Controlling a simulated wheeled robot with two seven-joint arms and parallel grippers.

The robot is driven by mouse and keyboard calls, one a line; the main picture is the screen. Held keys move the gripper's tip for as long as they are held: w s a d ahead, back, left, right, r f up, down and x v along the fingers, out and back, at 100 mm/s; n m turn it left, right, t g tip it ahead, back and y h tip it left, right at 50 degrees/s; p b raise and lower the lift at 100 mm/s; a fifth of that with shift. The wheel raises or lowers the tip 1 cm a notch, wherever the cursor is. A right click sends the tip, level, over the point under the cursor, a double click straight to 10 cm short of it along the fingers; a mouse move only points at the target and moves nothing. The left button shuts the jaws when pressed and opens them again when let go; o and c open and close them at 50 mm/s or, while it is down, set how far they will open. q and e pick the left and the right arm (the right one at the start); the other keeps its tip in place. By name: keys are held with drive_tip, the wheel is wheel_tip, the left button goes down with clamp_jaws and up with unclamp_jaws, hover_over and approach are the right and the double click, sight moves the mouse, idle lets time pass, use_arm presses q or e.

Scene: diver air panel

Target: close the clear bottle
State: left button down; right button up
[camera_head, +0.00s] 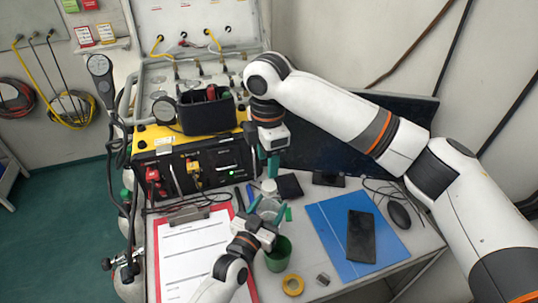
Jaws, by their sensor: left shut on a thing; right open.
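The clear bottle (268,208) stands on the desk between the clipboard and the blue folder, small and partly hidden by my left gripper. My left gripper (267,207) comes from the front with its teal fingers on both sides of the bottle, shut on it. A pale round shape (269,187) shows just behind the bottle's top; I cannot tell whether it is a lid or part of the bottle. My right gripper (267,166) points down, open, just behind and above the bottle, with nothing seen between its fingers.
A green cup (279,255) stands close beside my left gripper. Yellow tape (292,285), a clipboard (193,255), a blue folder (340,243) with a dark phone (361,237), and a mouse (399,214) lie around. The air panel (195,170) stands behind on the left.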

sight(269, 185)
drive_tip(key=n, duration=0.4)
drive_tip(key=shift+d+r, duration=0.1)
drive_tip(key=shift+r, duration=0.05)
drive_tip(key=n, duration=0.4)
drive_tip(key=shift+r, duration=0.1)
drive_tip(key=shift+f, duration=4.05)
drive_tip(key=shift+c, duration=0.2)
